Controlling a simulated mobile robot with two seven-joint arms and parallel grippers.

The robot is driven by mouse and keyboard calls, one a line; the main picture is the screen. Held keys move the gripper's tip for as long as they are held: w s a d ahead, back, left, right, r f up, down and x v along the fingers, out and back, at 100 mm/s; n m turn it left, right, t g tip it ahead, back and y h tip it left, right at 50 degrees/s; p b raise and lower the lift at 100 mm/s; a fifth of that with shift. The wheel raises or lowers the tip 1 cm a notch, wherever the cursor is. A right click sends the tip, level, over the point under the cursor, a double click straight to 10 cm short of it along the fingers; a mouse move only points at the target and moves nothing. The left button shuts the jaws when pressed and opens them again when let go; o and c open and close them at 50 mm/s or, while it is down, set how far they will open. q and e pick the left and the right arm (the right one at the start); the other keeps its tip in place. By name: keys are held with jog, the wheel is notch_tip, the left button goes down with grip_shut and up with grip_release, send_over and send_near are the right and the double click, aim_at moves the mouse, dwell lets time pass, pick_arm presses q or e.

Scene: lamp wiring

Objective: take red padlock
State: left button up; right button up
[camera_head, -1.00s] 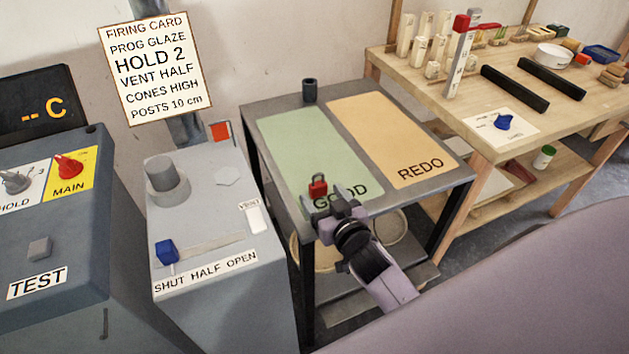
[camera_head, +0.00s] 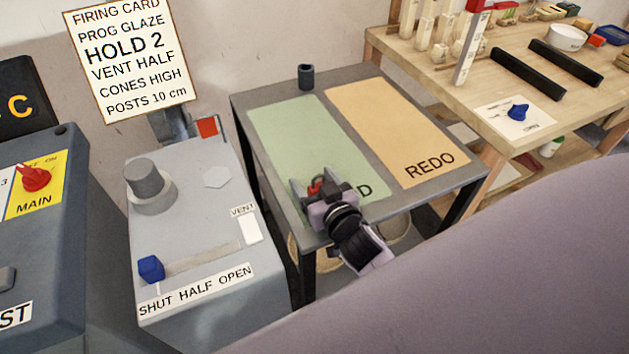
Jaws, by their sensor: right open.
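The red padlock (camera_head: 316,186) is on the green GOOD mat (camera_head: 302,130) of the small grey table, near its front edge. My right gripper (camera_head: 318,184) is open, with its fingers on either side of the padlock. The gripper hides the padlock's lower part and most of the word GOOD, so I cannot tell whether the fingers touch it. My left gripper is not in view.
The orange REDO mat (camera_head: 390,128) is clear. A dark cup (camera_head: 306,76) stands at the table's back edge. A grey vent box (camera_head: 200,230) with a blue slider (camera_head: 151,268) stands at left. A wooden bench (camera_head: 480,95) with several small items is at right.

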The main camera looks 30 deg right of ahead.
jog(key=shift+s, duration=0.1)
jog(key=shift+c, duration=1.3)
jog(key=c, duration=0.8)
jog(key=shift+r, duration=0.1)
